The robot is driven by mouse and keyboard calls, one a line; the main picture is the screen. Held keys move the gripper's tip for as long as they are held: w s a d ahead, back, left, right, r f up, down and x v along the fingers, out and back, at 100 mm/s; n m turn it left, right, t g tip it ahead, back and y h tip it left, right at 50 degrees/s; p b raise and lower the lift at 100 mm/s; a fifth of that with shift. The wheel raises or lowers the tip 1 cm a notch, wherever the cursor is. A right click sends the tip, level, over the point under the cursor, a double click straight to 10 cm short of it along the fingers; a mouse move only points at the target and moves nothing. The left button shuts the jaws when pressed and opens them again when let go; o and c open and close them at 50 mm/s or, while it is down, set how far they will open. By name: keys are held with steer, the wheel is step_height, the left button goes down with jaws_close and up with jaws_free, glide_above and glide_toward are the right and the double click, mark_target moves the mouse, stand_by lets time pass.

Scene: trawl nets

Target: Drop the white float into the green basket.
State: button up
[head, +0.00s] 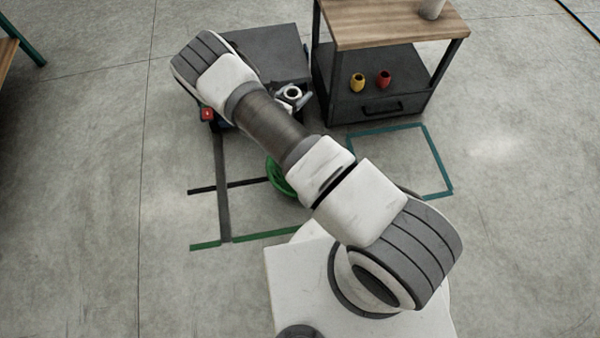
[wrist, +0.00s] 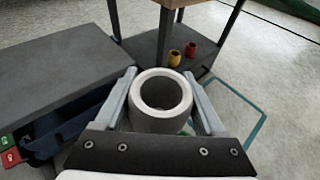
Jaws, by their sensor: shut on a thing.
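The white float (wrist: 161,101) is a thick ring-shaped cylinder with an open hole. My gripper (wrist: 159,75) is shut on it, one finger on each side. In the head view the float (head: 293,91) shows small beside my arm, near the dark-topped unit. The green basket (head: 276,181) stands on the floor, mostly hidden under my arm in the head view; only its left part shows. In the wrist view a bit of green shows behind the float at its lower right.
Taped floor right of the basket is clear.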

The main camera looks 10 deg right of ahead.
steer(key=s+d+f+b, duration=0.1)
steer(key=s+f+b, duration=0.1)
steer(key=f, duration=1.1)
steer(key=s+d+f+n+t+y+b, duration=0.1)
steer(key=s+d+f+b, duration=0.1)
steer(key=f, duration=1.1)
steer(key=shift+s+n+y+b, duration=0.3)
steer(key=shift+s+b, duration=0.2)
steer(key=shift+s, duration=0.05)
steer(key=shift+d, duration=0.1)
steer(key=o, duration=1.3)
